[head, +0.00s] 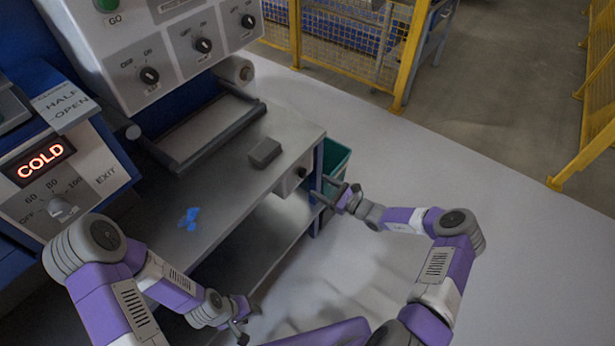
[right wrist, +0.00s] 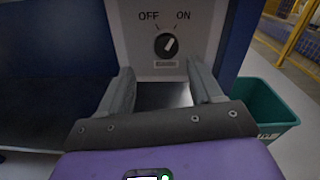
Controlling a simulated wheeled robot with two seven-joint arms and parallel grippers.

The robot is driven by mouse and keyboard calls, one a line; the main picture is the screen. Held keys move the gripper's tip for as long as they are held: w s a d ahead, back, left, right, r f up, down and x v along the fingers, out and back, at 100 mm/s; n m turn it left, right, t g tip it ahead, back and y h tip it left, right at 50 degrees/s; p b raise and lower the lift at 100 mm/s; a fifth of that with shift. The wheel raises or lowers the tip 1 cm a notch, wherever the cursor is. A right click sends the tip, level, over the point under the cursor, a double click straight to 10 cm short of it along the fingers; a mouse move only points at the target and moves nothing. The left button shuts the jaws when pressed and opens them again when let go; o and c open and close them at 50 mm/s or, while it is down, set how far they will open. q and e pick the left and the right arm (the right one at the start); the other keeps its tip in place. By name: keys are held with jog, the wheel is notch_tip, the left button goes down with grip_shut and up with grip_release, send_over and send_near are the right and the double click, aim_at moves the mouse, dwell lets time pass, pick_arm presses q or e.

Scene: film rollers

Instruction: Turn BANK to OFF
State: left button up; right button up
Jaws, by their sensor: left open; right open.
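A black round knob (right wrist: 166,44) sits on a pale panel (right wrist: 205,15) in the right wrist view, with OFF at its upper left and ON at its upper right. Its white pointer mark leans to the upper right, towards ON. The small label below it is too small to read. The knob also shows in the head view (head: 301,172) on the bench end. My right gripper (right wrist: 158,72) is open and empty, its fingers below and either side of the knob, apart from it. My left gripper (head: 240,326) is open and low, away from the panel.
A teal bin (head: 335,158) stands beside the bench (head: 225,165). A grey block (head: 265,152) and blue scraps (head: 189,218) lie on the bench. Several other knobs sit on the upper panel (head: 115,45); a dial (head: 62,208) sits under a COLD display (head: 45,158). The floor at right is clear.

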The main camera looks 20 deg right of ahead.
aim_at(306, 175)
jog(key=x, duration=0.2)
jog(key=b+x, duration=0.1)
jog(key=x, duration=0.2)
jog(key=b+x, duration=0.1)
jog(key=x, duration=0.1)
jog(key=shift+w+d+r, duration=0.2)
jog(key=shift+w, duration=0.3)
jog(key=shift+c, duration=0.2)
jog(key=c, duration=1)
